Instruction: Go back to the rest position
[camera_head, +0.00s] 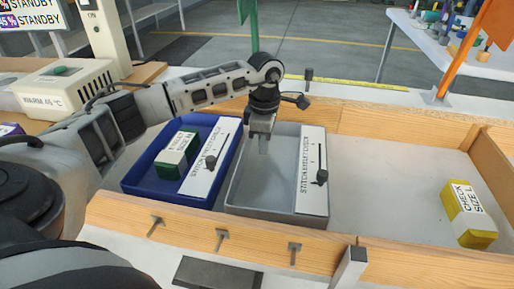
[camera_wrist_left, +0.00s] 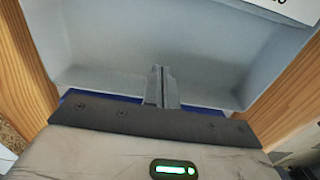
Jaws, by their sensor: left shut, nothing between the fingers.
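My left gripper (camera_head: 263,146) hangs over the left part of the grey tray (camera_head: 232,196), pointing down, with its fingers together and nothing between them. In the left wrist view the shut fingers (camera_wrist_left: 161,88) point at the bare floor of the grey tray (camera_wrist_left: 215,68). My left arm reaches in from the left, above the blue tray. My right gripper does not show in either view.
The blue tray (camera_head: 136,188) holds a green box (camera_head: 177,155) and a white labelled plate (camera_head: 209,160). Another labelled plate (camera_head: 312,172) lies on the grey tray's right side. A yellow box (camera_head: 468,214) stands far right. Wooden rails (camera_head: 215,232) edge the work area.

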